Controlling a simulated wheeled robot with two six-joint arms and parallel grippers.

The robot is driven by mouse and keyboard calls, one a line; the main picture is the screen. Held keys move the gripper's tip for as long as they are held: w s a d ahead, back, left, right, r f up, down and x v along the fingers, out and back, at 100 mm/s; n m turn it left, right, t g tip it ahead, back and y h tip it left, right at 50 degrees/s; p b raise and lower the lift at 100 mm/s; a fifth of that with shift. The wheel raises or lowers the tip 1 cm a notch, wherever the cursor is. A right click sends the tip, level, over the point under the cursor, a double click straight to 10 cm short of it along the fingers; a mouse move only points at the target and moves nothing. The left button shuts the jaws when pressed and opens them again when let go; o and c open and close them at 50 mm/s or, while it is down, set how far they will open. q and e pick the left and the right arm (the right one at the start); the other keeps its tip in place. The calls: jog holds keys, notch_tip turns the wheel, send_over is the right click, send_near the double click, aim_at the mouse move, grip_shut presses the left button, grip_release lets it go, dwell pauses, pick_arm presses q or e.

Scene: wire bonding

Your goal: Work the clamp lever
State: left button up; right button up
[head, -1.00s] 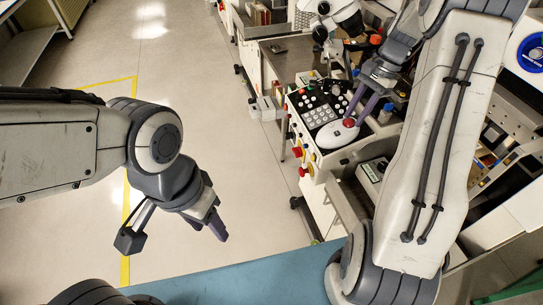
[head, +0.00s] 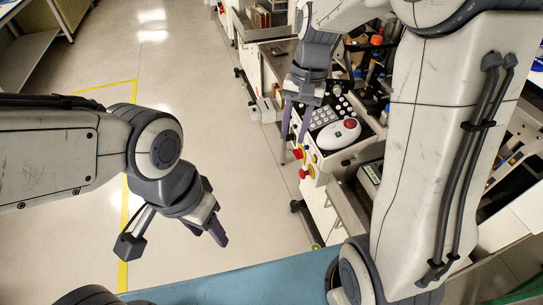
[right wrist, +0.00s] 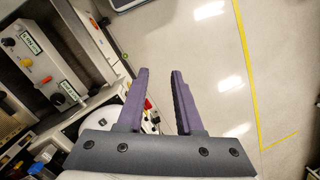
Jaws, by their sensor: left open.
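I cannot single out the clamp lever in either view. The bonding machine's console (head: 352,150) stands right of centre in the head view, with a keypad and a white rounded control with a red top (head: 340,133). My right gripper (head: 295,124) is over the console's left edge, fingers down, apart and empty. In the right wrist view its purple fingers (right wrist: 159,74) are spread with floor between them. That view also shows a panel with a red-tipped knob (right wrist: 46,80) and labels at the left. My left gripper (head: 219,236) is open and empty above the floor, away from the machine.
Red and yellow buttons (head: 305,171) line the console's front left side. A blue surface (head: 250,281) lies along the bottom. The floor (head: 235,150) between the left arm and the machine is clear. My right arm hides much of the bench.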

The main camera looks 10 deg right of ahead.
jog(key=s+a+n, duration=0.4)
jog(key=s+a, duration=0.2)
jog(key=a, duration=0.1)
jog(key=shift+s+n+h+b, duration=0.2)
jog(key=shift+n+h+b, duration=0.1)
jog(key=shift+h+b, duration=0.1)
jog(key=shift+d, duration=0.1)
